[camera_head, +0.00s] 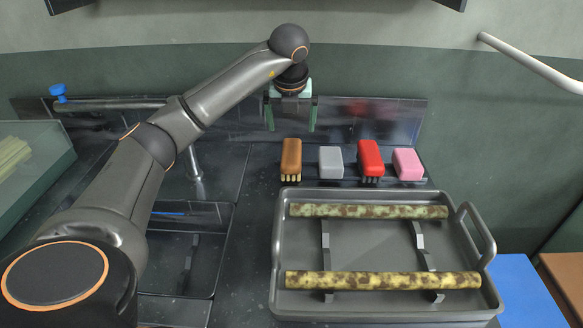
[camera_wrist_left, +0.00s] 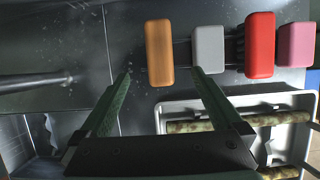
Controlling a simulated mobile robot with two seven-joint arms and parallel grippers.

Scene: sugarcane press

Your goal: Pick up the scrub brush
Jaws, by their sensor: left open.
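A brown scrub brush (camera_head: 291,155) with pale bristles on its lower front stands on the dark counter, leftmost in a row of blocks. In the left wrist view the brush (camera_wrist_left: 159,50) shows from above as an orange-brown block, its near end between the lines of the two fingers. My left gripper (camera_head: 291,128) is open and empty, with its fingers pointing down, above and behind the brush in the head view. The left gripper's green fingers (camera_wrist_left: 162,75) are spread wider than the brush. Contact does not show. My right gripper is not in view.
Right of the brush stand a grey block (camera_head: 330,161), a red brush (camera_head: 369,158) with bristles and a pink block (camera_head: 407,163). A grey tray (camera_head: 374,308) with two mottled cane pieces lies in front. A sink (camera_head: 180,265) and faucet are at left; a wall panel stands behind.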

